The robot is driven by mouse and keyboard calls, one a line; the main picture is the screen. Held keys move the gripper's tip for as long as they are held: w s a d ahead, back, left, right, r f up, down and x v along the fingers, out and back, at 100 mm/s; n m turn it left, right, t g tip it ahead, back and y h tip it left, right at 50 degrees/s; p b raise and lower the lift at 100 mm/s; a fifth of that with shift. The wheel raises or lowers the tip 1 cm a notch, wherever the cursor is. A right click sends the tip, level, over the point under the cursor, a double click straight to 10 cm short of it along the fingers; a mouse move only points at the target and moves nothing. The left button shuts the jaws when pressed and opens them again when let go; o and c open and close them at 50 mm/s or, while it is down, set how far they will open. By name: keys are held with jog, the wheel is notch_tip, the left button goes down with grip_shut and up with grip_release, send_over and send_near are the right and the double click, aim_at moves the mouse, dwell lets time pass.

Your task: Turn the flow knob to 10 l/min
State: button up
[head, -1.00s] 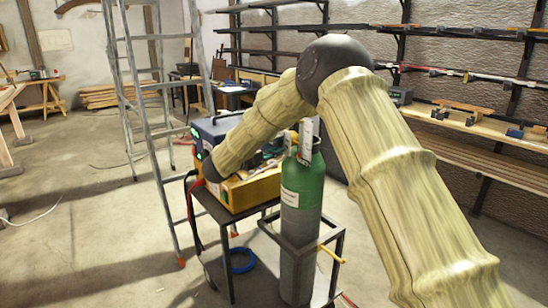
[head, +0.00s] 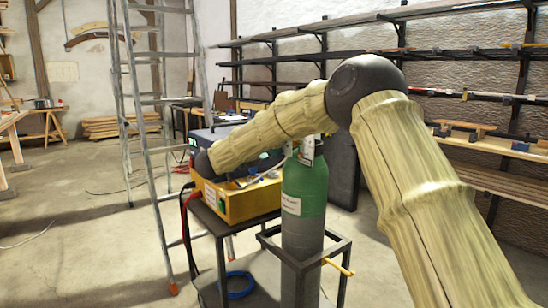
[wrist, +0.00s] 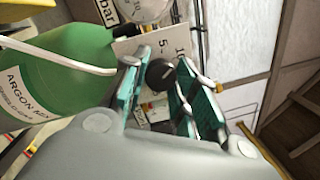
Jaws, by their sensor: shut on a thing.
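The flow knob (wrist: 159,75) is a small dark round knob with a light mark, seen in the wrist view. A white scale plate (wrist: 150,42) behind it shows 5 and 10; I cannot tell the exact setting. My gripper (wrist: 163,84), with teal-padded fingers, is shut on the knob, one finger on each side. A round gauge marked bar (wrist: 146,8) is at the top edge. The green argon cylinder (wrist: 62,66) lies to the left. In the head view the cylinder (head: 305,190) stands upright; my arm hides the knob and the gripper there.
The cylinder stands in a dark metal frame with a yellow clamp handle (head: 340,267). A cart beside it carries a yellow box (head: 235,203) and a dark machine. A ladder (head: 150,120) is to the left, wall shelves (head: 430,50) behind. The floor at left is mostly clear.

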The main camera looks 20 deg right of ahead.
jog(key=shift+f+m+b, duration=0.35)
jog(key=shift+m+b, duration=0.35)
jog(key=shift+b, duration=0.25)
jog(key=shift+r+m+b, duration=0.2)
jog(key=shift+m+b, duration=0.1)
jog(key=shift+b, duration=0.1)
jog(key=o, duration=1.1)
jog(key=shift+c, duration=0.2)
jog(key=shift+r, duration=0.1)
jog(key=v, duration=1.2)
jog(key=shift+w, duration=0.1)
